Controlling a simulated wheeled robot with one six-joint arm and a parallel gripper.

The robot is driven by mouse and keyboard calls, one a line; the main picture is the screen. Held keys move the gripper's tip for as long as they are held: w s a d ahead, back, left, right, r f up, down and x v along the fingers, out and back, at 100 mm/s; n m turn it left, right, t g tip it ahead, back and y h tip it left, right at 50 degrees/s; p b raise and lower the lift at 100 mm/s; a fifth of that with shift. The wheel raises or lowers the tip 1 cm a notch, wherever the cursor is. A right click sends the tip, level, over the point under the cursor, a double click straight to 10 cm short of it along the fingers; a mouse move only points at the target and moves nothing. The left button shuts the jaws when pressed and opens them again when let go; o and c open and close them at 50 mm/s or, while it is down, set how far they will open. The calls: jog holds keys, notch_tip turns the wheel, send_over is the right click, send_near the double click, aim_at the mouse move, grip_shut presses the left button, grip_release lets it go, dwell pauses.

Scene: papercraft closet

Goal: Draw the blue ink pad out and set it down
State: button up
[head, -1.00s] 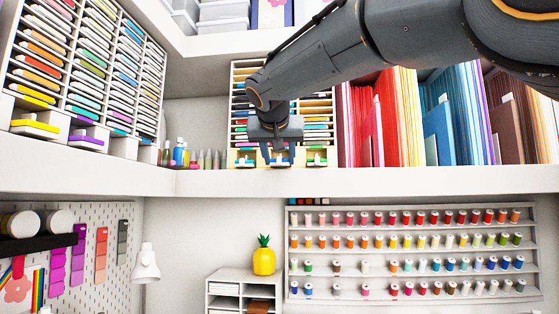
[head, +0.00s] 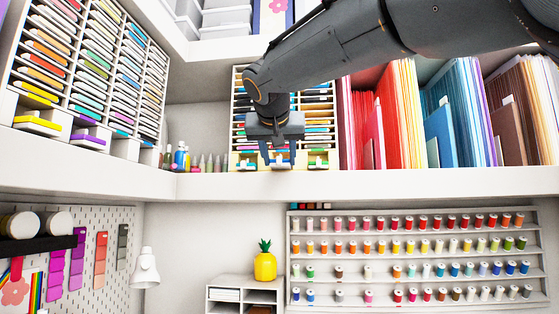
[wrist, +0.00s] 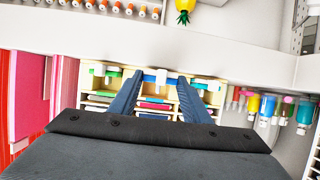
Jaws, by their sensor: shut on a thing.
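My gripper (head: 281,160) is shut on this pad, with one dark finger on each side. The finger tips also show in the wrist view (wrist: 160,77). The back of the pad is hidden, so I cannot tell how far out of its slot it sits.
Colored paper folders (head: 400,125) stand right of the rack. Small bottles (head: 181,157) stand left of it. The shelf's front edge (head: 230,186) runs below, with a thread spool rack (head: 415,255) under it. A large pad rack (head: 90,70) is at left.

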jog(key=shift+s+a+b, duration=0.2)
jog(key=shift+s+b, duration=0.25)
jog(key=shift+s, duration=0.35)
jog(key=shift+s, duration=0.1)
dwell(0.3)
jog(key=shift+s+a+b, duration=0.15)
jog(key=shift+s+b, duration=0.35)
jog(key=shift+s, duration=0.25)
jog(key=shift+s+a+b, duration=0.1)
jog(key=shift+s+b, duration=0.35)
jog(key=shift+s, duration=0.25)
jog(key=shift+s, duration=0.15)
jog(key=shift+s+a+b, duration=0.15)
jog(key=shift+s+b, duration=0.35)
jog(key=shift+s+a+b, duration=0.15)
jog(key=shift+s+b, duration=0.2)
jog(key=shift+s, duration=0.45)
jog(key=shift+s+a+b, duration=0.15)
jog(key=shift+s+b, duration=0.2)
jog(key=shift+s, duration=0.4)
jog(key=shift+s+a+b, duration=0.15)
jog(key=shift+s+b, duration=0.15)
jog(key=shift+s, duration=0.45)
jog(key=shift+s, duration=0.1)
